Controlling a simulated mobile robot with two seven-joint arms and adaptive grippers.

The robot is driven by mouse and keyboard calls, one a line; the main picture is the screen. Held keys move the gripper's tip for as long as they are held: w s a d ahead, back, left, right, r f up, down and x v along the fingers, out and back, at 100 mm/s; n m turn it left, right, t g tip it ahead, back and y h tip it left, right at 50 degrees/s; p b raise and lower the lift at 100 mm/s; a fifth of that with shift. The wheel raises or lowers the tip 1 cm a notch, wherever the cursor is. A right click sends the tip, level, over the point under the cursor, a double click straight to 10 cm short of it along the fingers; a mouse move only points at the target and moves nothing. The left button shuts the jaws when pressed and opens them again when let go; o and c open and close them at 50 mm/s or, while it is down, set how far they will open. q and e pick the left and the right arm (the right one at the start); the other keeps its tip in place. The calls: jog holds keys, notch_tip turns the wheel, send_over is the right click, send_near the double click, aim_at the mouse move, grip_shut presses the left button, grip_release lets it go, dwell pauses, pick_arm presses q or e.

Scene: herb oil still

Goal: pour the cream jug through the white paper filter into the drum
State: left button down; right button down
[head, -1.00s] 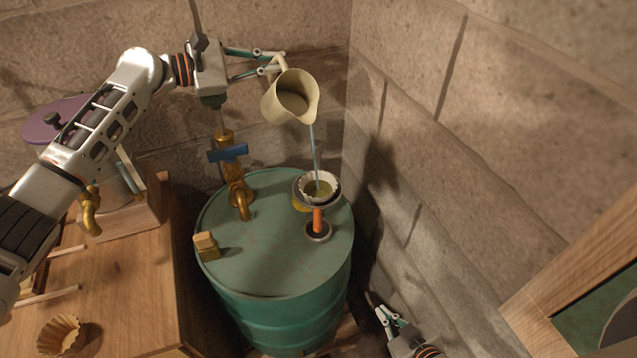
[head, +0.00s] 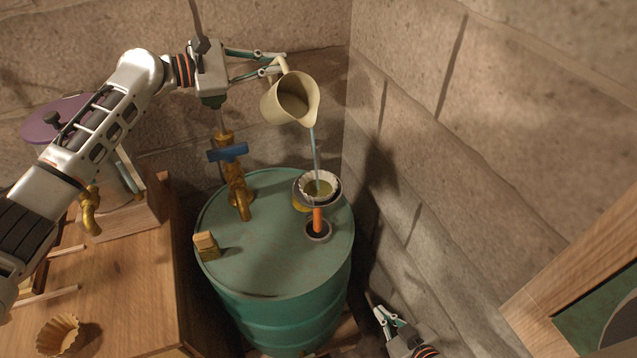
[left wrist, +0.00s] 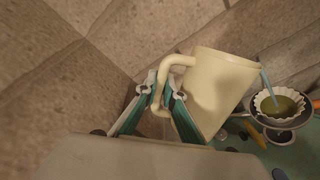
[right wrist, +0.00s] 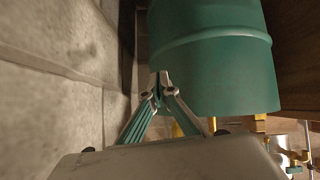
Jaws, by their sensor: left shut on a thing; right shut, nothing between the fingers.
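The cream jug (head: 292,99) is tilted steeply, mouth down to the right, above the drum. My left gripper (head: 280,62) is shut on its handle; the left wrist view shows the fingers (left wrist: 163,92) around the handle of the jug (left wrist: 218,88). A thin bluish stream (head: 315,150) falls from the spout into the white paper filter (head: 306,180). The filter sits in a round holder over the green drum (head: 265,250) and holds yellowish-green liquid, also seen in the left wrist view (left wrist: 278,105). My right gripper (head: 384,314) is shut and empty, low beside the drum.
A brass tap with a blue handle (head: 228,152) rises behind. A wooden block (head: 206,244) sits on the drum. A brown paper cup (head: 59,335) stands on the wooden bench (head: 120,290). Stone walls close in behind and right.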

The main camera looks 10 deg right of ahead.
jog(key=shift+w+a, duration=0.1)
pick_arm(q)
jog(key=shift+f, duration=0.1)
pick_arm(e)
jog(key=shift+d, duration=0.2)
jog(key=shift+w+a+r, duration=0.1)
jog(key=shift+a, duration=0.05)
pick_arm(q)
jog(key=shift+s+d+b, duration=0.1)
jog(key=shift+s+b, duration=0.05)
jog(key=shift+b, duration=0.2)
pick_arm(e)
jog(key=shift+w+a+r, duration=0.1)
jog(key=shift+r, duration=0.1)
pick_arm(q)
jog(key=shift+f+m, duration=0.1)
jog(key=shift+m, duration=0.2)
pick_arm(e)
jog(key=shift+w+a, duration=0.1)
pick_arm(q)
jog(key=shift+s, duration=0.1)
pick_arm(e)
jog(key=shift+f, duration=0.2)
pick_arm(q)
jog(key=shift+f+b, duration=0.1)
jog(key=shift+b, duration=0.25)
pick_arm(e)
jog(key=shift+a, duration=0.25)
